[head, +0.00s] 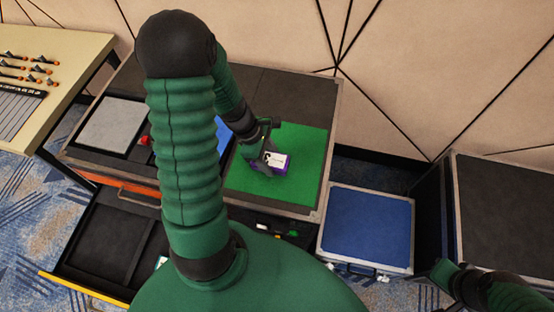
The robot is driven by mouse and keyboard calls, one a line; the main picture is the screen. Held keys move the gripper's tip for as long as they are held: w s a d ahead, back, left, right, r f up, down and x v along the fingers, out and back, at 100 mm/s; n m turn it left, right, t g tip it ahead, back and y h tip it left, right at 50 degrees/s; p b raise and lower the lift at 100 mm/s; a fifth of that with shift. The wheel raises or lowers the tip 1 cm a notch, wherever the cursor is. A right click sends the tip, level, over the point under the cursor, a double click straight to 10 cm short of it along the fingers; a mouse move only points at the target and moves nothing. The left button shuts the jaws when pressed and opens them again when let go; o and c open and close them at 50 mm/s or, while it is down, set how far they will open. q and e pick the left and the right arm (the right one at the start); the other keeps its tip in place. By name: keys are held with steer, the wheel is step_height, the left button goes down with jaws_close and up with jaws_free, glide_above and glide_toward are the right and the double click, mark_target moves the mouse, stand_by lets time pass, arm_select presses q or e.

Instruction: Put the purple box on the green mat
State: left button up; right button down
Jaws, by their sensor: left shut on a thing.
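The purple box (282,167), with a white label on top, is at the green mat (300,190), over its left middle part. My left gripper (268,160) is shut on the purple box from its left side. I cannot tell whether the box touches the mat or hangs just above it. My right arm shows at the lower right corner, and I cannot make out its fingers there.
A grey square pad (112,124), a red object (145,141) and a partly hidden blue pad (224,135) lie left of the mat. An open drawer (95,245) juts out below. A blue-topped case (368,226) stands to the right. A control console (45,75) is at the upper left.

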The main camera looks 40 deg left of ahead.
mark_target(276, 162)
arm_select(q)
steer(key=shift+w+d, duration=0.15)
steer(key=shift+w, duration=0.45)
steer(key=shift+w+d, duration=0.15)
steer(key=shift+w, duration=0.45)
steer(key=shift+s+a+f+b, duration=0.1)
steer(key=shift+f+b, duration=0.1)
steer(key=shift+f, duration=0.75)
steer(key=shift+s+a+f+b, duration=0.1)
steer(key=shift+f+b, duration=0.1)
steer(key=shift+f, duration=0.7)
steer(key=shift+f, duration=0.1)
steer(key=o, duration=1.5)
steer(key=shift+d, duration=0.1)
steer(key=shift+o, duration=0.2)
